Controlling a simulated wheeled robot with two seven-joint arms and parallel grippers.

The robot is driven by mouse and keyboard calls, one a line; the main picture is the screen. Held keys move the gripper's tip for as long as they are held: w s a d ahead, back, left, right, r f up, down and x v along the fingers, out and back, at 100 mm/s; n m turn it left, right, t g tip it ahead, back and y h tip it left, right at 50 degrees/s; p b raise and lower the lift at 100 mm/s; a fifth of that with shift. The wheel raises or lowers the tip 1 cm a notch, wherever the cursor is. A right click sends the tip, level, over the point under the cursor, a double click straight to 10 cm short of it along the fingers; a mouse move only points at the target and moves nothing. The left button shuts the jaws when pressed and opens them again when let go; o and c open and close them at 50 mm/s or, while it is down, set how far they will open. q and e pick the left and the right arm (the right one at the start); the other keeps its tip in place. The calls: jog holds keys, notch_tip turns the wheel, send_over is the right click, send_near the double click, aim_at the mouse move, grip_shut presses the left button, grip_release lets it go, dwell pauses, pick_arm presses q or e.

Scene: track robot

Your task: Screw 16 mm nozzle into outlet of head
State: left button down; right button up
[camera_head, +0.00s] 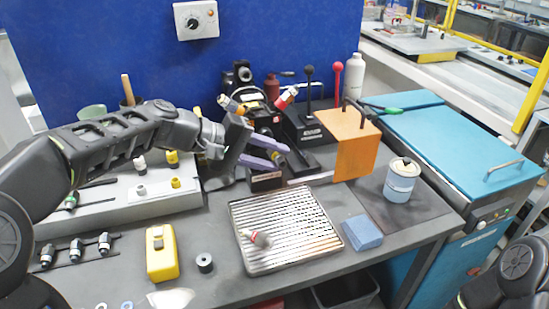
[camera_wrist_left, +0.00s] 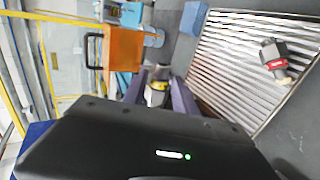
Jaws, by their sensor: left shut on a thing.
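My left gripper (camera_head: 279,159) has purple fingers and hangs in front of the black head (camera_head: 262,108), above the back edge of the ribbed tray. It is shut on a small nozzle (camera_wrist_left: 157,86), grey with a yellow band, which shows between the fingers in the left wrist view. In the head view the fingers mostly hide it. The size marking cannot be read. My right gripper is out of view.
The ribbed metal tray (camera_head: 310,222) holds a red-banded nozzle (camera_head: 258,239). An orange block (camera_head: 349,142), a paint can (camera_head: 401,180) and a blue block (camera_head: 362,232) stand at right. A grey rack (camera_head: 120,208) with several nozzles and a yellow box (camera_head: 161,253) are at left.

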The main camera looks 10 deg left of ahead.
pick_arm(q)
jog(key=shift+w+a+p, duration=0.25)
jog(key=shift+w+a, duration=0.15)
jog(key=shift+w, duration=0.2)
jog(key=shift+w+a+p, duration=0.25)
jog(key=shift+w+a, duration=0.1)
jog(key=shift+w, duration=0.2)
jog(key=shift+b, duration=0.4)
dwell(0.9)
jog(key=shift+w+a+p, duration=0.3)
jog(key=shift+w, duration=0.2)
jog(key=shift+w+a+p, duration=0.25)
jog(key=shift+w+p, duration=0.05)
jog(key=shift+w, duration=0.15)
jog(key=c, duration=0.9)
grip_release()
jog(key=shift+a, duration=0.1)
jog(key=b+v, duration=0.1)
jog(key=v, duration=0.6)
jog(key=shift+s+a+r, duration=0.2)
jog(key=shift+a, duration=0.1)
